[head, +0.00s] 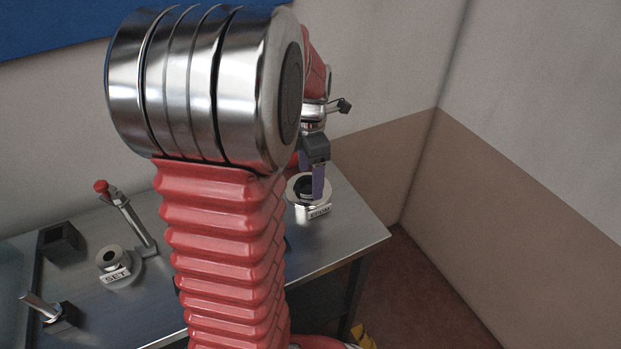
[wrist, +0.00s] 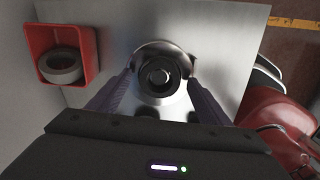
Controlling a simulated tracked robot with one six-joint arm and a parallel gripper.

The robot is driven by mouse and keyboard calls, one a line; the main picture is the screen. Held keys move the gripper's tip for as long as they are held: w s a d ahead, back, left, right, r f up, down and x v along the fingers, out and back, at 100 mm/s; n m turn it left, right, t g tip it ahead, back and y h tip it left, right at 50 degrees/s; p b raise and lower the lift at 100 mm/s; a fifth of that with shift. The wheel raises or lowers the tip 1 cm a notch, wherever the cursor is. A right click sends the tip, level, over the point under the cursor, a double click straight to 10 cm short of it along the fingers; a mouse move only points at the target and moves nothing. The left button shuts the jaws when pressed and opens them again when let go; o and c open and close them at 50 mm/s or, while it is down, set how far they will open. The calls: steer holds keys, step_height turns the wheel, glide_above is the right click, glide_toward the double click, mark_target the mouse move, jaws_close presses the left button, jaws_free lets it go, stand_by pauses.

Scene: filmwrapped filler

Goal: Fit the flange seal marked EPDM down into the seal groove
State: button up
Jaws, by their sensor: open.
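A plate marked EPDM (head: 320,212) is at the front of a round metal holder at the table's right end. A dark ring (wrist: 149,77) sits around the middle of this holder (wrist: 148,52) in the wrist view. My gripper (head: 312,190) is over the holder, with one purple finger showing in the head view. In the wrist view my gripper (wrist: 160,82) is open, with a finger on each side of the ring and no clear contact. I cannot tell the finger height. I cannot make out which part is the seal groove.
A round piece marked SET (head: 115,274) and a red-knobbed lever (head: 128,212) stand on the steel table (head: 350,240). A dark block (head: 60,242) is at the left. A red bin (wrist: 88,72) holds a grey ring (wrist: 62,72). My arm hides the table's middle.

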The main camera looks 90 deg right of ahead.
step_height(320, 180, up, 12)
steer(key=shift+r, duration=0.2)
stand_by(1.4)
